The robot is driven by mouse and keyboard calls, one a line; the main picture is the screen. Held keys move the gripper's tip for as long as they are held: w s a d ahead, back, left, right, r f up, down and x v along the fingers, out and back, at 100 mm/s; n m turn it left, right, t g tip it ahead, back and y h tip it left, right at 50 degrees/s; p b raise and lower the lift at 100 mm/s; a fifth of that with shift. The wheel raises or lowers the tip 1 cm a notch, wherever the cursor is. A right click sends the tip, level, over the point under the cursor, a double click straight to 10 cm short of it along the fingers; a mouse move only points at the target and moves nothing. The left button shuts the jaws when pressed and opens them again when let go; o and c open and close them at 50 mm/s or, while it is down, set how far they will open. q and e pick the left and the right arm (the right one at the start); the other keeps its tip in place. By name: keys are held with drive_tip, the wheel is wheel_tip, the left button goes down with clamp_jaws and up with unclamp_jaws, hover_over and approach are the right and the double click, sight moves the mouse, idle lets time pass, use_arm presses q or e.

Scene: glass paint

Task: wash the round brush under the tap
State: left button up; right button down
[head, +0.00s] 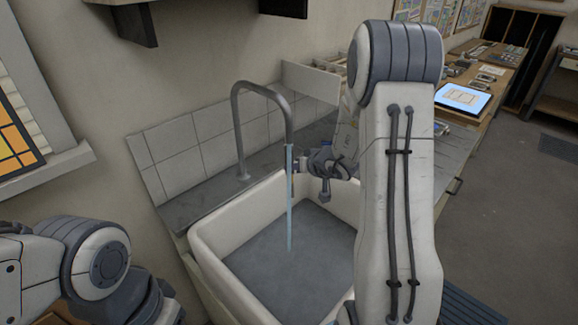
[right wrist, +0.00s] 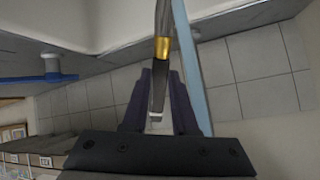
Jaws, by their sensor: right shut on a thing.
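The tap (head: 236,110) is a grey curved pipe over the white sink (head: 215,262). A thin pale blue stream of water (head: 290,215) falls from its mouth into the basin; it also shows in the right wrist view (right wrist: 190,62). My right gripper (head: 298,166) is beside the upper part of the stream. In the right wrist view, it is shut on a brush (right wrist: 162,48) with a gold ferrule, held between dark fingers. The brush lies close beside the stream; I cannot tell whether they touch. My left gripper is out of view.
A tiled splashback (head: 180,155) stands behind the sink. A grey counter (head: 205,203) borders the basin. A long workbench with a lit tablet (head: 462,98) runs away at the right. Floor (head: 510,220) is open at the right.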

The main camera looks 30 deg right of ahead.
drive_tip(key=shift+w+d+b, duration=0.3)
drive_tip(key=shift+w, duration=0.05)
drive_tip(key=s+d+b, duration=0.2)
drive_tip(key=s+d, duration=0.3)
drive_tip(key=d, duration=0.1)
drive_tip(key=shift+s+b, duration=0.2)
drive_tip(key=shift+b, duration=0.1)
idle(0.4)
idle(1.2)
drive_tip(key=s+d+r, duration=0.3)
drive_tip(key=r, duration=0.1)
drive_tip(key=shift+s+d+p, duration=0.2)
drive_tip(key=shift+d+p, duration=0.15)
drive_tip(key=shift+p, duration=0.05)
idle(0.4)
